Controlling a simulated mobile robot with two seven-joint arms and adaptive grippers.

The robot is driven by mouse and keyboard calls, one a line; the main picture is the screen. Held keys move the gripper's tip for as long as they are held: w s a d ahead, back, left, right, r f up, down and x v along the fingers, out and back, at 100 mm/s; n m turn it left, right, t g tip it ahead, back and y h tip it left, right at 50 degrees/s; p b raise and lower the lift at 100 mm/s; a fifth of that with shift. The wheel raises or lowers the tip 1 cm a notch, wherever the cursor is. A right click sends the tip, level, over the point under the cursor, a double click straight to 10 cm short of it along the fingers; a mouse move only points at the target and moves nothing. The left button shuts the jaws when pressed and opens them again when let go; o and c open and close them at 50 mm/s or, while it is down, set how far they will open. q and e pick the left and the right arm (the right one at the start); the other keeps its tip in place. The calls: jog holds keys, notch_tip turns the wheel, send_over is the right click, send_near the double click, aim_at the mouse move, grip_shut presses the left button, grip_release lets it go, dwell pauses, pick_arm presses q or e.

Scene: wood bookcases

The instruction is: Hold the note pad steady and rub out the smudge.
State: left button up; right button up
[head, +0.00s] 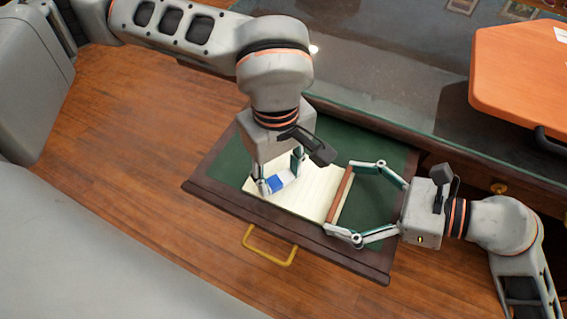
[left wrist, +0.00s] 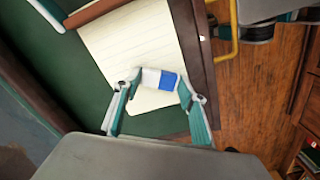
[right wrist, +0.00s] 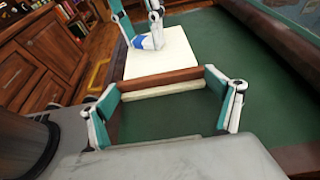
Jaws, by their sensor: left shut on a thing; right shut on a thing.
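A cream ruled note pad (head: 309,193) with a red-brown bound edge (head: 341,194) lies in an open drawer. My right gripper (head: 340,198) is shut across that bound edge, one finger at each end; the bound edge also shows in the right wrist view (right wrist: 160,80). My left gripper (head: 280,175) points down over the pad's other end. It is shut on a small white and blue eraser (head: 278,183), which is at the pad's surface; whether it touches is hard to tell. The eraser also shows in the left wrist view (left wrist: 160,80). I see no smudge.
The drawer has a green lining (head: 345,148), dark wooden walls and a brass handle (head: 268,246). The desk top (head: 390,85) rises behind it, with an orange board-like object (head: 520,75) at the right. Wooden floor (head: 120,140) lies in front and left.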

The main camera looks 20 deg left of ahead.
pick_arm(q)
jog(key=shift+s+a+f, duration=0.1)
jog(key=shift+s+f, duration=0.3)
jog(key=shift+s, duration=0.45)
pick_arm(e)
jog(key=shift+w, duration=0.25)
jog(key=shift+d, duration=0.1)
pick_arm(q)
jog(key=shift+r, duration=0.15)
jog(key=r, duration=0.4)
jog(key=shift+w+r, duration=0.3)
jog(key=shift+r, duration=0.1)
pick_arm(e)
jog(key=shift+s, duration=0.1)
pick_arm(q)
jog(key=shift+r, duration=0.7)
notch_tip(320, 180, up, 3)
